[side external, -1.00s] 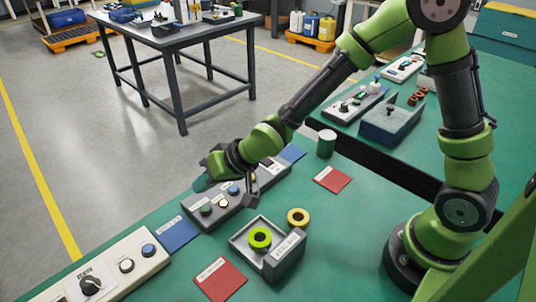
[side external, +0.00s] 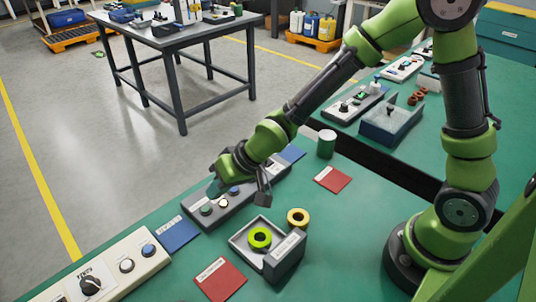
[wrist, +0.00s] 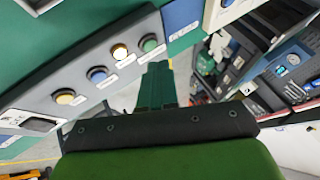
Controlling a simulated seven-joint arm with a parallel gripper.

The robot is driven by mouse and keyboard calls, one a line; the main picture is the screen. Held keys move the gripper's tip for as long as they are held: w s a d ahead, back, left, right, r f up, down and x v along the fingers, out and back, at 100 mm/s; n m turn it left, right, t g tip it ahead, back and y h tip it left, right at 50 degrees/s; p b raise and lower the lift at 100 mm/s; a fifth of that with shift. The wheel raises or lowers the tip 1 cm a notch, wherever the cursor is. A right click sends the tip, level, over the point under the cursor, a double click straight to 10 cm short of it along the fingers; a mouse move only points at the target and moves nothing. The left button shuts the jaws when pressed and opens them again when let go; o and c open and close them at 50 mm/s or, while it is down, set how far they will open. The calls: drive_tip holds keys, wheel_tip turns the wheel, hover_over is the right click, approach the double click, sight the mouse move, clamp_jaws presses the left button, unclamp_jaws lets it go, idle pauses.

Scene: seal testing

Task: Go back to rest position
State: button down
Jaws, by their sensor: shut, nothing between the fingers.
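My gripper (side external: 213,187) hangs over the grey button box (side external: 238,208) at the table's left edge. Its dark green fingers (wrist: 158,72) are together and empty in the wrist view. They point past the box's row of buttons, and I cannot tell the exact gap above the box. The box carries a green button (wrist: 149,44), a pale lit button (wrist: 119,52), a blue button (wrist: 97,74) and a yellow button (wrist: 65,97). My wrist hides part of the box in the side view.
A grey tray (side external: 240,247) holds a lime ring (side external: 260,238). A yellow ring (side external: 298,217) lies beside it. Red cards (side external: 332,179), a green cylinder (side external: 327,144) and a white control box (side external: 122,262) are around. The green tabletop (side external: 365,235) is clear towards my base.

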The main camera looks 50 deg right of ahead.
drive_tip(key=s+d+r+m+t+h, duration=0.1)
drive_tip(key=s+d+r+m+h, duration=0.1)
drive_tip(key=s+d+r, duration=1.4)
drive_tip(key=shift+s+d+r+m+h, duration=0.3)
drive_tip(key=shift+s+d+r, duration=0.1)
drive_tip(key=shift+d, duration=0.6)
